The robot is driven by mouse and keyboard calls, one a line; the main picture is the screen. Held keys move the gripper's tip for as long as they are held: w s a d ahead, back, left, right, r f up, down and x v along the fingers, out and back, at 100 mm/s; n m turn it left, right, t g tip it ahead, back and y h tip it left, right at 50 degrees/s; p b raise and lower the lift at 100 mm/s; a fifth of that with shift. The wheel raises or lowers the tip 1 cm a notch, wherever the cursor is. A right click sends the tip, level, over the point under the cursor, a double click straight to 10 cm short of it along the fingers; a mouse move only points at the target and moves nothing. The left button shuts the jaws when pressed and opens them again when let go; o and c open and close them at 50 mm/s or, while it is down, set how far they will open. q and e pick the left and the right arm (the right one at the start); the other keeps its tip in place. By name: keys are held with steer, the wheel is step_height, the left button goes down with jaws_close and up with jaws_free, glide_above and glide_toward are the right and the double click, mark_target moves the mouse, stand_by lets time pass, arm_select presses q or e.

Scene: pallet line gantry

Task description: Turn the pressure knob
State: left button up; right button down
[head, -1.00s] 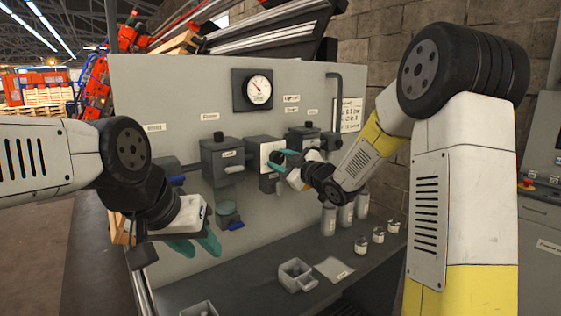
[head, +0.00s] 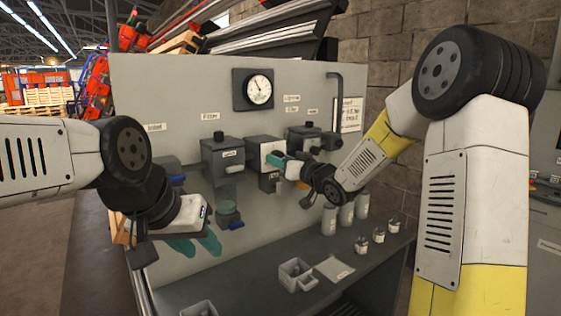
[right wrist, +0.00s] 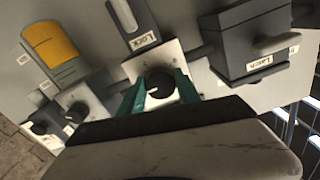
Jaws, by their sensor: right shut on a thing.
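A dark round knob (right wrist: 160,86) with a white pointer line sits on a white plate in the right wrist view. I take it as the pressure knob; no pressure label on it is readable. My right gripper (right wrist: 159,94) is shut on the knob, one teal finger on each side. In the head view my right gripper (head: 279,163) is at the white-faced box (head: 267,147) on the panel, and the knob is hidden. A round gauge (head: 259,89) is above it. My left gripper (head: 196,247) is open and empty, low before the panel's left part.
The latch box (right wrist: 256,42), the lock box (right wrist: 133,22) and another knob (right wrist: 78,112) are close around my right gripper. The shelf (head: 250,270) below holds a small grey box (head: 296,275), a paper (head: 334,268) and several canisters.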

steer(key=m, duration=0.5)
steer(key=shift+m, duration=0.4)
stand_by(0.4)
steer(key=c, duration=0.9)
jaws_free()
steer(key=shift+o, duration=0.2)
steer(key=v, duration=0.7)
steer(key=shift+s+d, duration=0.2)
steer(key=shift+s, duration=0.15)
steer(key=shift+d, duration=0.1)
